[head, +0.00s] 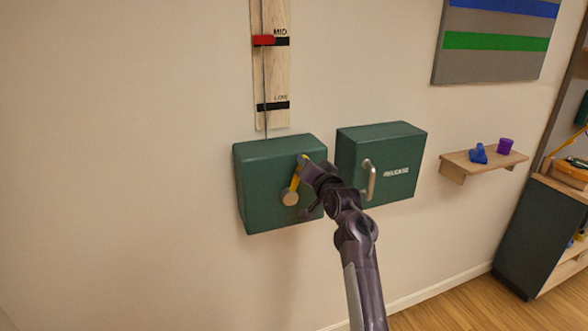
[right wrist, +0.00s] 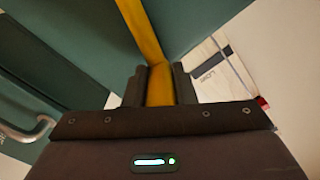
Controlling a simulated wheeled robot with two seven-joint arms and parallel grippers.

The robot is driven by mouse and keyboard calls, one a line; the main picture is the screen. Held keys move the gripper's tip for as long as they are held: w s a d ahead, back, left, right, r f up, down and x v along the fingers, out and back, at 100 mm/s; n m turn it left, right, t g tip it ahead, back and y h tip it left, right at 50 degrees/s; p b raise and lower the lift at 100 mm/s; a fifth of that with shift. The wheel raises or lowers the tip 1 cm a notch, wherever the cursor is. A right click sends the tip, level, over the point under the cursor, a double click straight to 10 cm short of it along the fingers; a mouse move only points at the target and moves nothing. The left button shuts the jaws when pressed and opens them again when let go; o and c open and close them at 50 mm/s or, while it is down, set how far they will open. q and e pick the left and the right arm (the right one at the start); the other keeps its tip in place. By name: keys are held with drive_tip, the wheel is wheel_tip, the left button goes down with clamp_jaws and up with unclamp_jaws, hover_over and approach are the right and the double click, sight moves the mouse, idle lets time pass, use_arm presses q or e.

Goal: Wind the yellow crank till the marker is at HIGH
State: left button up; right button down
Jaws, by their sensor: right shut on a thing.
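The yellow crank (head: 294,184) is on the front of the left green box (head: 255,190), its arm running up and to the right from a round hub. My right gripper (head: 308,166) is shut on the crank near its upper end. In the right wrist view the crank (right wrist: 142,32) passes between the two fingers (right wrist: 160,86). The red marker (head: 264,40) is on the wooden scale board (head: 273,75), level with the dark MID band. A LOW band (head: 273,106) is below it. The board's top is out of view, and no HIGH label shows. My left gripper is not in view.
A second green box (head: 350,150) with a metal handle (head: 370,181) and white lettering is just right of my right gripper. A wall shelf (head: 470,165) holds a blue thing and a purple cup. The wall to the left is bare.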

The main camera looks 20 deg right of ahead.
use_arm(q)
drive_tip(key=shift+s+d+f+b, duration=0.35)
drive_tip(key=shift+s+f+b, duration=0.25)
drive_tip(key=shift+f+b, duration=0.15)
use_arm(e)
drive_tip(key=d+f+m, duration=0.6)
drive_tip(key=m, duration=0.2)
drive_tip(key=shift+d+f, duration=0.2)
drive_tip(key=shift+f, duration=0.1)
drive_tip(key=shift+w, duration=0.1)
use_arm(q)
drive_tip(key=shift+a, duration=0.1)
use_arm(e)
drive_tip(key=c, duration=1.2)
unclamp_jaws()
drive_tip(key=shift+r, duration=0.15)
